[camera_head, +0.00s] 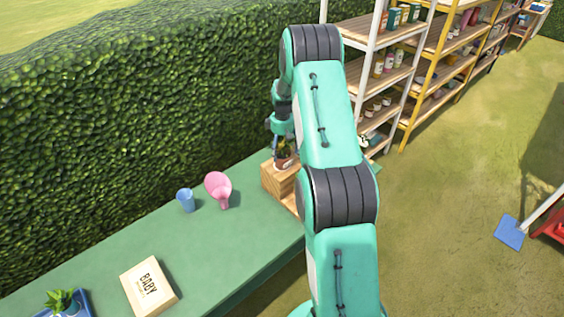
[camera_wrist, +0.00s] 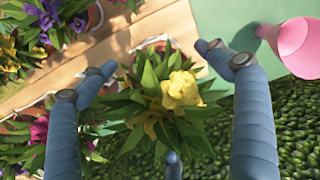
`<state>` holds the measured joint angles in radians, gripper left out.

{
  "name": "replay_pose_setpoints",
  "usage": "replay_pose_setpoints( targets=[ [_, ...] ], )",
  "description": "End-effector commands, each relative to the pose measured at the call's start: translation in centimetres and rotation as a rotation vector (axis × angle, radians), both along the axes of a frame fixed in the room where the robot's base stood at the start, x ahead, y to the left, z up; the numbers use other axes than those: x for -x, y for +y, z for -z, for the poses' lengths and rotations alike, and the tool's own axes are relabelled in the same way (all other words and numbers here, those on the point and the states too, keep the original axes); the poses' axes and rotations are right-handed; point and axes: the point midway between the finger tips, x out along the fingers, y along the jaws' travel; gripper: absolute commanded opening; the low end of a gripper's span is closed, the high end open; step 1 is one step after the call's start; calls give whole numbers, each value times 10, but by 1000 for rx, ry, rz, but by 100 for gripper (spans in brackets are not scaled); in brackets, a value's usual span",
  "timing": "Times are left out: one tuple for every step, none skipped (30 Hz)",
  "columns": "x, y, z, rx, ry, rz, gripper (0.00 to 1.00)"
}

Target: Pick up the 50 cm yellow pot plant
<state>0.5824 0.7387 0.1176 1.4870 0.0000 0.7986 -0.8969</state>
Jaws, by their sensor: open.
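The yellow pot plant (camera_wrist: 182,92) has green leaves and a bright yellow bloom; its pot is mostly hidden under the leaves. In the wrist view it sits between the spread fingers of my gripper (camera_wrist: 155,62), which is open, with gaps on both sides. A third fingertip shows at the lower middle. In the head view the plant (camera_head: 284,153) stands upright on a wooden stand (camera_head: 275,180), just below my gripper (camera_head: 282,136), partly hidden by it.
Purple flowers (camera_wrist: 47,15) and pink flowers (camera_wrist: 40,130) crowd the left. A pink jug (camera_head: 219,187), a blue cup (camera_head: 186,200) and a "BABY" box (camera_head: 150,287) stand on the green table (camera_head: 235,240). A hedge (camera_head: 120,120) runs behind; shelves (camera_head: 385,75) stand beyond.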

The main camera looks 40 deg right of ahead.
Motion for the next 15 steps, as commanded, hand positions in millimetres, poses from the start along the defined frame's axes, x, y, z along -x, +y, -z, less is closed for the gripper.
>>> replay_pose_setpoints(
  targets=[
    [1,1,7,-1,3,0,89],
    [1,1,11,-2,2,0,89],
    [1,0,15,-1,1,0,89],
    [1,0,18,-1,1,0,89],
    [1,0,20,-1,1,0,89],
    [1,0,23,-1,0,0,89],
    [1,0,25,0,0,0,89],
    [1,0,26,0,0,0,89],
    [1,0,28,0,0,0,89],
    [1,0,28,0,0,0,89],
    [1,0,28,0,0,0,89],
    [1,0,28,0,0,0,89],
    [1,0,28,0,0,0,89],
    [1,0,28,0,0,0,89],
    [1,0,28,0,0,0,89]
  ],
)
